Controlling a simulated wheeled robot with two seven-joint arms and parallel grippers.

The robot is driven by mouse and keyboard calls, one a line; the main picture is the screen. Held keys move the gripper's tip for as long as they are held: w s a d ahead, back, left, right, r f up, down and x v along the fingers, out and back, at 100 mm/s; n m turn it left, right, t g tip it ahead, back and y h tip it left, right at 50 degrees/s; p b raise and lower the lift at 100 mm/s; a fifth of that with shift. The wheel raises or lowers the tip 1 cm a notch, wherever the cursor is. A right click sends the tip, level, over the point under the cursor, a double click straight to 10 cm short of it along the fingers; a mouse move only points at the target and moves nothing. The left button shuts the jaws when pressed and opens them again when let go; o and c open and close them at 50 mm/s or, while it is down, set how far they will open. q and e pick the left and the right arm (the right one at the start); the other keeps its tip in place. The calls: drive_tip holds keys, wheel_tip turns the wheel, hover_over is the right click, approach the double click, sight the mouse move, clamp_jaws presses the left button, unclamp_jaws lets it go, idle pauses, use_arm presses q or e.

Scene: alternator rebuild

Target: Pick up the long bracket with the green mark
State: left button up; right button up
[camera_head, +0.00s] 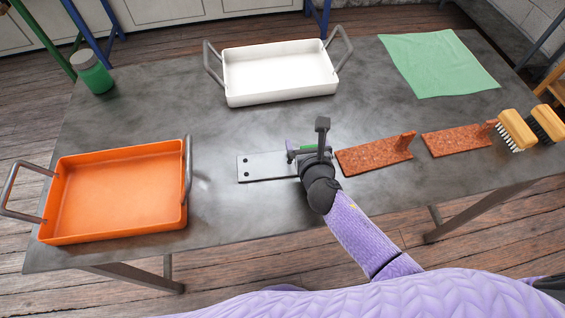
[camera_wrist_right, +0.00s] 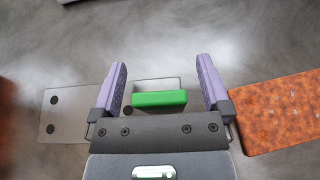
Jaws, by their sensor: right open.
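The long grey bracket (camera_head: 265,167) lies on the table in the middle of the head view, with two dark holes at its left end. Its plate also shows in the right wrist view (camera_wrist_right: 66,115). A green mark (camera_wrist_right: 160,98) sits on its raised part, between my finger pads in that view. My right gripper (camera_head: 303,151) is over the bracket's right end, open, with one finger (camera_wrist_right: 113,88) on each side of the green part. I cannot tell whether the fingers touch it. The gripper hides the bracket's right end in the head view. My left gripper is out of view.
Two rusty brackets (camera_head: 375,153) (camera_head: 457,140) lie to the right, the nearer one close to my gripper. An orange tray (camera_head: 112,240) is at left, a white tray (camera_head: 281,93) behind. A green cloth (camera_head: 437,63), a green jar (camera_head: 93,75) and brushes (camera_head: 517,130) lie farther out.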

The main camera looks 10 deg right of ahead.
drive_tip(key=shift+r, duration=0.1)
clamp_jaws()
idle(0.3)
idle(1.0)
